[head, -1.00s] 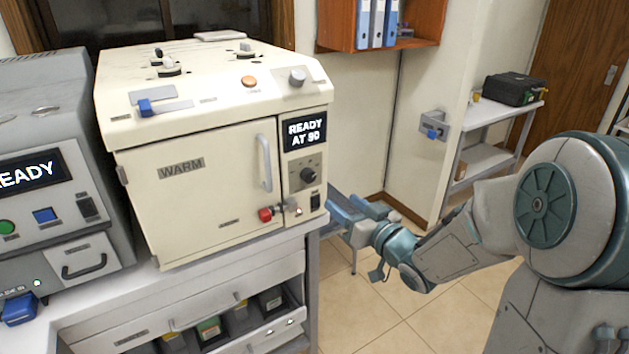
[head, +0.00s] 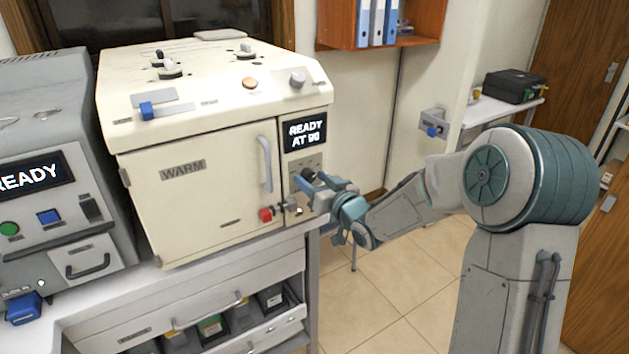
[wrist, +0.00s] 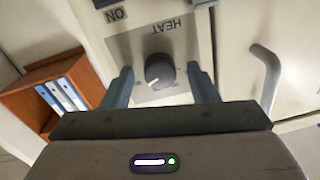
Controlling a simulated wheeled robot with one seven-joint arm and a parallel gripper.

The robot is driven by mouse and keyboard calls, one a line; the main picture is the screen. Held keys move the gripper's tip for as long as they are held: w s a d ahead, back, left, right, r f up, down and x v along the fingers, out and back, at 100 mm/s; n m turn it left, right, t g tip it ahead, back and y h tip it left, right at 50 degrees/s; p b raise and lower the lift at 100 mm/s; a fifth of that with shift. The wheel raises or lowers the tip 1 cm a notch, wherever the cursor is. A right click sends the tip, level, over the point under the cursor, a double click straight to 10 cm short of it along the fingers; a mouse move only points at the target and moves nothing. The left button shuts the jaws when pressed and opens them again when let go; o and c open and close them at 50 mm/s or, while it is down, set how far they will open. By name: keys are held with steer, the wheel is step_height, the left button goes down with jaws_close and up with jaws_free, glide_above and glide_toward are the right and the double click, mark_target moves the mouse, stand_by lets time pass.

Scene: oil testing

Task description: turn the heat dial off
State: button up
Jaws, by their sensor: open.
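The heat dial (wrist: 160,72) is a dark round knob with a white pointer line on a grey plate lettered HEAT, seen upside down in the wrist view. In the head view the dial (head: 307,174) is partly hidden by my gripper. It sits on the front panel of the cream WARM cabinet (head: 190,205), below a display reading READY AT 90. My gripper (wrist: 160,82) is open, with one finger on each side of the dial. A gap shows between each finger and the knob in the wrist view. My gripper (head: 312,190) also shows in the head view.
The cabinet door's vertical handle (head: 265,163) and a red knob (head: 265,215) are left of the dial. A grey machine (head: 45,130) stands at far left.

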steer(key=c, duration=1)
steer(key=shift+o, duration=0.2)
